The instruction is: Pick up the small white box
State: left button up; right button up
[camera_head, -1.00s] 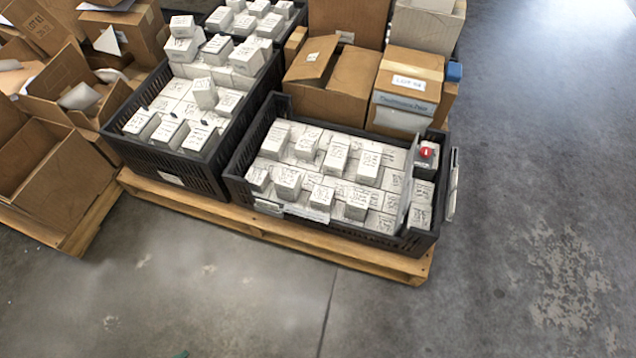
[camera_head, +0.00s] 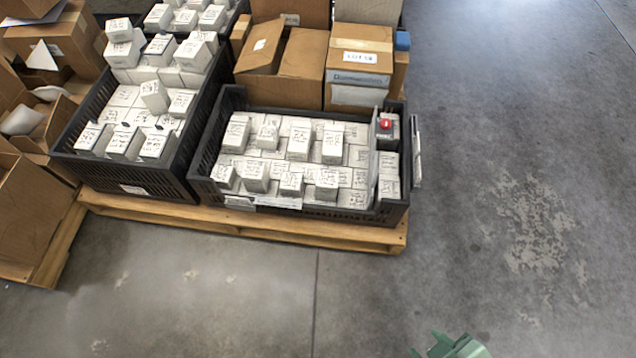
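Several small white boxes with dark handwriting fill a black crate (camera_head: 300,209) at the front of the pallet. Some stand on top of the others, such as a small white box (camera_head: 299,138) near the middle. More white boxes, such as one leaning small white box (camera_head: 155,96), fill a second black crate (camera_head: 125,181) to the left. Which box is meant I cannot tell. My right gripper (camera_head: 452,346) shows only as a green part at the bottom edge, well in front of the crates and apart from every box. Its fingers are mostly cut off. My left gripper is out of view.
The crates stand on a wooden pallet (camera_head: 240,222). A small item with a red top (camera_head: 386,124) sits in the crate's right corner. Cardboard boxes (camera_head: 358,62) stand behind, and open cartons (camera_head: 30,215) at the left. The grey floor in front and right is clear.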

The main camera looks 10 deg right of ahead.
aim_at(268, 137)
jog(key=i+j+z, duration=0.1)
jog(key=z, duration=0.3)
jog(key=i+j+z, duration=0.1)
jog(key=z, duration=0.3)
jog(key=i+j+z, duration=0.1)
jog(key=z, duration=0.3)
jog(key=i+j+z, duration=0.1)
jog(key=j, duration=0.45)
jog(key=i+j+z, duration=0.15)
jog(key=j, duration=0.4)
jog(key=i+j+z, duration=0.1)
jog(key=j, duration=0.45)
